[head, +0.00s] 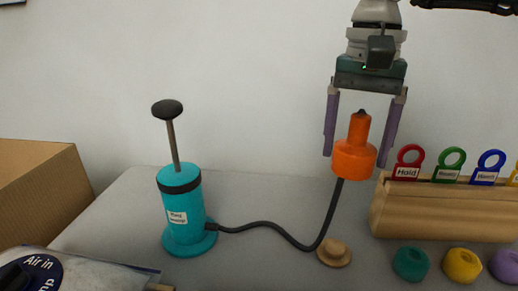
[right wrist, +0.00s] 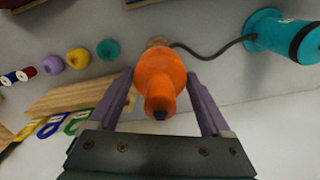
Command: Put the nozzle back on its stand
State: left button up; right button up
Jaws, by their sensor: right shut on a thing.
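My right gripper (head: 355,157) points down and is shut on the orange nozzle (head: 355,158). The nozzle is upright with its dark tip up, held above the table. In the right wrist view the nozzle (right wrist: 158,78) sits between the purple fingers. A dark hose runs from the nozzle's underside to the teal hand pump (head: 182,215). The round wooden stand (head: 335,252) is on the table, below and slightly left of the nozzle. It is partly hidden behind the nozzle in the right wrist view (right wrist: 157,41). My left gripper is not in view.
A wooden rack (head: 440,220) with several coloured ring-topped tags stands to the right. A cardboard box (head: 40,190) and a bag labelled "Air in" (head: 85,272) are at left.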

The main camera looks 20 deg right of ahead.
jog(key=w+d+b, duration=0.2)
jog(key=d, duration=0.1)
jog(key=b, duration=1.3)
send_over(335, 246)
notch_tip(335, 246, down, 19)
jog(key=shift+r, duration=0.15)
jog(key=shift+f+b, duration=0.25)
jog(key=shift+b, duration=0.1)
jog(key=shift+f, duration=0.1)
jog(key=shift+f+b, duration=0.35)
jog(key=shift+b, duration=0.05)
jog(key=shift+f+b, duration=0.6)
jog(key=shift+f, duration=0.15)
jog(key=o, duration=1.2)
